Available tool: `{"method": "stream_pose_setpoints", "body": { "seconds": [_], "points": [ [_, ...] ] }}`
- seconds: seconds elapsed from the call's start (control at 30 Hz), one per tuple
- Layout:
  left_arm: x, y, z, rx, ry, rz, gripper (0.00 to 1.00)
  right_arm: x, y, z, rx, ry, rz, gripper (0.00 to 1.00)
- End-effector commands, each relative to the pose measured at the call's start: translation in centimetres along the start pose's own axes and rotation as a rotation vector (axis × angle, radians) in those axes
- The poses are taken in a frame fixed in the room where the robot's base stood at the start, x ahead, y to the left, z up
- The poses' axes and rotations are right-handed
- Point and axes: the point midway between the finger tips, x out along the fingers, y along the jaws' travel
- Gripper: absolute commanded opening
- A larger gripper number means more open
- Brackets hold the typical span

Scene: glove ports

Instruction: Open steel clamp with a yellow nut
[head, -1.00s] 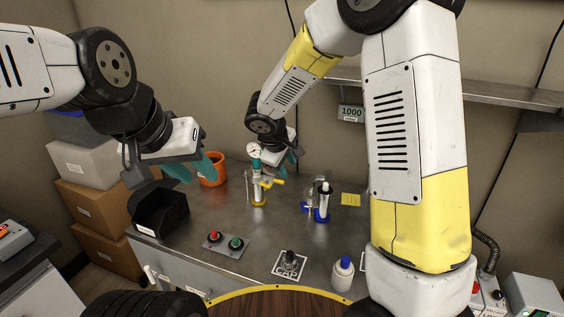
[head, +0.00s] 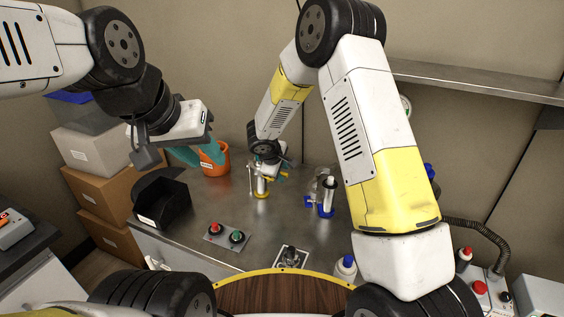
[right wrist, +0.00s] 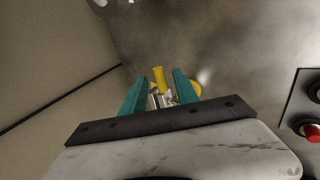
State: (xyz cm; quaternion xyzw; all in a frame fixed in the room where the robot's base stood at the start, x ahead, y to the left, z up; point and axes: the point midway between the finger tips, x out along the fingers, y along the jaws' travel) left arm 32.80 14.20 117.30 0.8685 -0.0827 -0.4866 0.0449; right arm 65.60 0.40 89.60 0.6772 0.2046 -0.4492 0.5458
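The steel clamp with yellow parts (head: 262,190) stands on the metal bench. Its upper part is hidden behind my right gripper (head: 270,172) in the head view. In the right wrist view its yellow handle (right wrist: 158,78) and some bright metal show between the two teal fingers of my right gripper (right wrist: 160,88). These fingers are apart, one on each side, with gaps showing; I cannot tell whether either touches the clamp. My left gripper (head: 202,157) hangs in the air in front of the orange cup, its teal fingers apart and empty.
A similar clamp with a blue base (head: 326,208) stands to the right. A white bottle with blue cap (head: 345,268) is near the front. A shelf (head: 480,82) runs above.

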Motion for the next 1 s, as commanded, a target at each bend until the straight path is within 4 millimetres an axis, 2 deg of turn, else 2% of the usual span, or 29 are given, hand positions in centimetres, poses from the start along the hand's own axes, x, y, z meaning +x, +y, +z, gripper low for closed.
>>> {"method": "stream_pose_setpoints", "body": {
  "seconds": [0.2,0.4,1.0],
  "points": [
    [0.00,0.00,0.00,0.000,0.000,0.000,0.36,0.04,0.02,0.03,0.000,0.000,0.000,0.36],
    [0.00,0.00,0.00,0.000,0.000,0.000,0.36,0.02,0.02,0.04,0.000,-0.001,0.000,0.00],
    [0.00,0.00,0.00,0.000,0.000,0.000,0.36,0.00,0.04,0.05,0.000,-0.001,0.001,0.00]
  ]
}}
